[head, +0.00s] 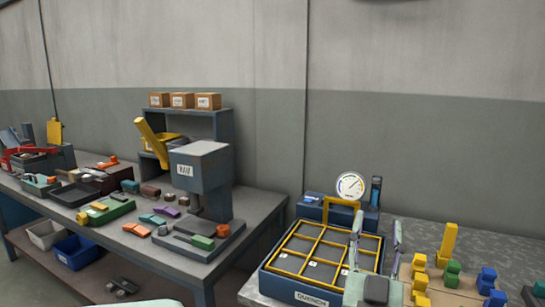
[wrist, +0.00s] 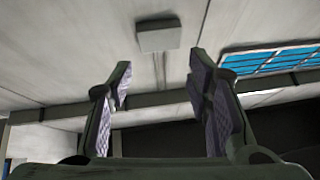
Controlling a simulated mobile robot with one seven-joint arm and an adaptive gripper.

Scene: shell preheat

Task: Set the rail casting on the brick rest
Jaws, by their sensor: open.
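My gripper (head: 377,220) is open and empty, its two fingers pointing up in front of the quench tray in the head view. I cannot tell for sure which thing is the rail casting or the brick rest. Several small coloured pieces lie on the left bench, among them an orange one (head: 137,229), a purple one (head: 170,212) and a green block (head: 108,212) with a yellow piece on it.
A grey press (head: 203,170) stands on the left bench. The yellow-gridded quench tray (head: 268,275) sits on the right bench, with a gauge (head: 350,187) behind. Wooden holders with yellow, green and blue pieces (head: 448,240) stand right of my gripper. A gap separates the benches.

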